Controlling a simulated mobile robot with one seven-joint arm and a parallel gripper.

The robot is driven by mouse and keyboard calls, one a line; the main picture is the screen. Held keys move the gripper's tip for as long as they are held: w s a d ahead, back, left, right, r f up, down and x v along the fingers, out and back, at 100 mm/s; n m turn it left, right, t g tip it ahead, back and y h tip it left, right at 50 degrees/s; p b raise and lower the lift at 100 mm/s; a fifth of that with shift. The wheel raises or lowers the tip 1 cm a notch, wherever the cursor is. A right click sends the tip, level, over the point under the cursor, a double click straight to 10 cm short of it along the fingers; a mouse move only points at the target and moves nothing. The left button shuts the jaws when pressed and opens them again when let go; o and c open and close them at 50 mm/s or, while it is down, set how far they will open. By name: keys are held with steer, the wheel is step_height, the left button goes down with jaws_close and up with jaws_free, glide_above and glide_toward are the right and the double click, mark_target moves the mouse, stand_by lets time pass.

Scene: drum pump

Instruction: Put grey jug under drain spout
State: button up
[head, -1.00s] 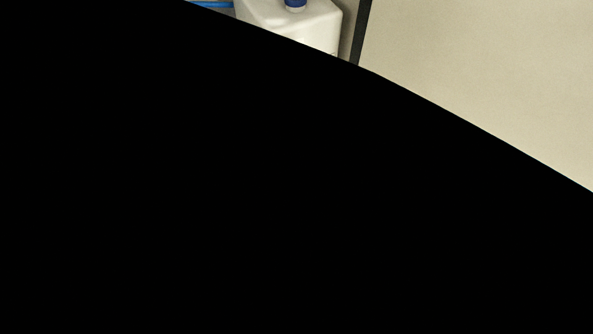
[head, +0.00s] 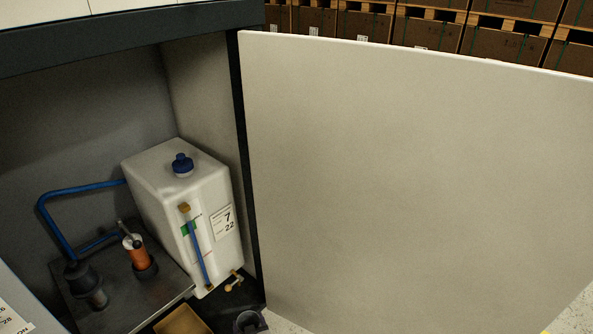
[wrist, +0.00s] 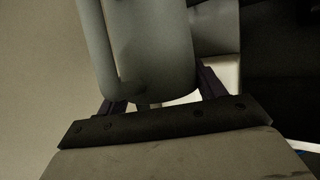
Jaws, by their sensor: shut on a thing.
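The grey jug (wrist: 160,45) fills the upper middle of the wrist view, with a long grey handle-like strip along its left side. My gripper (wrist: 160,92) is shut on the jug, with a dark finger at each side of it. In the head view the brass drain spout (head: 234,282) sticks out low at the front right of the white tank (head: 165,170). A dark grey open-topped vessel (head: 250,322) shows at the bottom edge, below the spout and slightly right; I cannot tell whether it is the held jug. My gripper is not in the head view.
The tank stands inside a dark-framed cabinet, beside a metal tray (head: 115,295) with a pump and blue hose (head: 48,215). A tan box (head: 183,322) sits at the lower middle. A large pale door panel (head: 400,180) fills the right side.

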steer(key=s+d+r+m+h, duration=0.1)
steer(key=d+r+m+h, duration=0.3)
steer(key=d+r, duration=1)
steer(key=shift+s+d+t, duration=0.3)
steer(key=shift+d+t, duration=0.1)
steer(key=shift+d, duration=0.75)
